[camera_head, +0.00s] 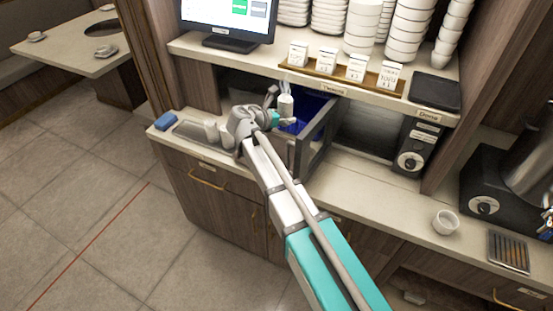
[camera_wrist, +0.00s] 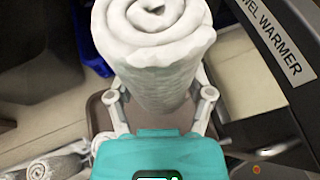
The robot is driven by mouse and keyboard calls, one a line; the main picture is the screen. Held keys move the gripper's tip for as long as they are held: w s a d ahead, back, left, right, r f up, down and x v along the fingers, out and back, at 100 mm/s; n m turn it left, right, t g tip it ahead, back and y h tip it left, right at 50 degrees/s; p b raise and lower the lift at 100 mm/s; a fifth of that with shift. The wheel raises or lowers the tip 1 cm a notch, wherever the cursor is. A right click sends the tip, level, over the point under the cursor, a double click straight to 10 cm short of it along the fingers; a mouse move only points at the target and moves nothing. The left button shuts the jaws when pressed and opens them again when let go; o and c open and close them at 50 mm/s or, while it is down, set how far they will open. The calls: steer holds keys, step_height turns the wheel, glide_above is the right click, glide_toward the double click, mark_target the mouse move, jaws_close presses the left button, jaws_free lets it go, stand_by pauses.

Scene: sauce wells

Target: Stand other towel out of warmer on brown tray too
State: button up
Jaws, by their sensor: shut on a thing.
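My gripper (camera_wrist: 160,105) is shut on a white rolled towel (camera_wrist: 165,60), its spiral end facing the wrist camera. In the head view, the towel (camera_head: 285,105) is upright in my gripper (camera_head: 275,114), by the dark towel warmer (camera_head: 318,133), whose front stands open. The warmer's labelled edge (camera_wrist: 285,45) is at the right in the wrist view.
A blue block (camera_head: 165,121) is at the counter's left end. The shelf above holds a monitor (camera_head: 228,18), card stands (camera_head: 327,60) and stacked bowls (camera_head: 362,25). A black grinder-like machine (camera_head: 412,150) and a white cup (camera_head: 445,222) are to the right.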

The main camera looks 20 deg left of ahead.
steer(key=shift+w+f+b, duration=0.15)
steer(key=shift+f+b, duration=0.35)
steer(key=shift+f, duration=0.25)
steer(key=b, duration=0.8)
glide_above(284, 162)
step_height(284, 162, down, 8)
steer(key=shift+r, duration=0.15)
step_height(284, 162, down, 6)
steer(key=b, duration=0.6)
steer(key=shift+f+b, duration=1.9)
steer(key=shift+f, duration=0.1)
steer(key=shift+f, duration=0.15)
steer(key=o, duration=1.1)
